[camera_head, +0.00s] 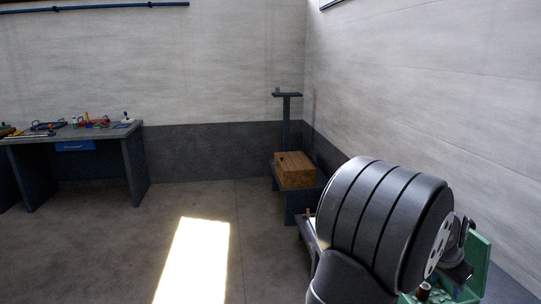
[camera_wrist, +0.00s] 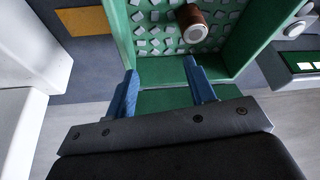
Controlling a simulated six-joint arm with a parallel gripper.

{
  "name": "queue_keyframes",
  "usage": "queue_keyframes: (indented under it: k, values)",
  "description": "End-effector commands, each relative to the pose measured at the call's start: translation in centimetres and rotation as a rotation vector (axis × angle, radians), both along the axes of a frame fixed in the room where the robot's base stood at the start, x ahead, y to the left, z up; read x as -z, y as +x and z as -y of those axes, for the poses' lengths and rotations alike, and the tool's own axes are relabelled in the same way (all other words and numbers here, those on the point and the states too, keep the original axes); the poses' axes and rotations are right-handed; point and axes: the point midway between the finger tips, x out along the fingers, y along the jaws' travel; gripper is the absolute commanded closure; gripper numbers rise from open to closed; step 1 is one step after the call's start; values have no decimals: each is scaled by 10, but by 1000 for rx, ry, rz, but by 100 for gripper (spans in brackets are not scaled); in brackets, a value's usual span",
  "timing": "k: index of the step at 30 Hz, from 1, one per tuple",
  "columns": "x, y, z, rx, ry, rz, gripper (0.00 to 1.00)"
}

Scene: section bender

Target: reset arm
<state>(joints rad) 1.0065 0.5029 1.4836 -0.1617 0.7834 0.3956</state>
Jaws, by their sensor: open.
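My gripper (camera_wrist: 160,70) shows in the wrist view with two blue fingers spread apart and nothing between them. Its fingertips are over the near part of a green open container (camera_wrist: 122,28). In the head view I cannot make out the fingers clearly. The container also shows at the lower right of the head view (camera_head: 478,252), partly hidden.
A brown cylinder with a pale round end (camera_wrist: 194,22) stands in the container among several small grey pieces (camera_wrist: 150,30). It also shows in the head view (camera_head: 424,291). A wooden block (camera_head: 295,171) sits on a dark stand. A workbench (camera_head: 135,150) stands far left; the middle floor is clear.

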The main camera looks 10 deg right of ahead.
Motion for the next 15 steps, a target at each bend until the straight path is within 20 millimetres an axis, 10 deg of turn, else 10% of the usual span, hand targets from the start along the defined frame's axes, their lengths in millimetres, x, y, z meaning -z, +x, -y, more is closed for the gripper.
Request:
queue_keyframes:
  k: [15]
  values:
    - [-34,-87,25,-6,3,-1,50]
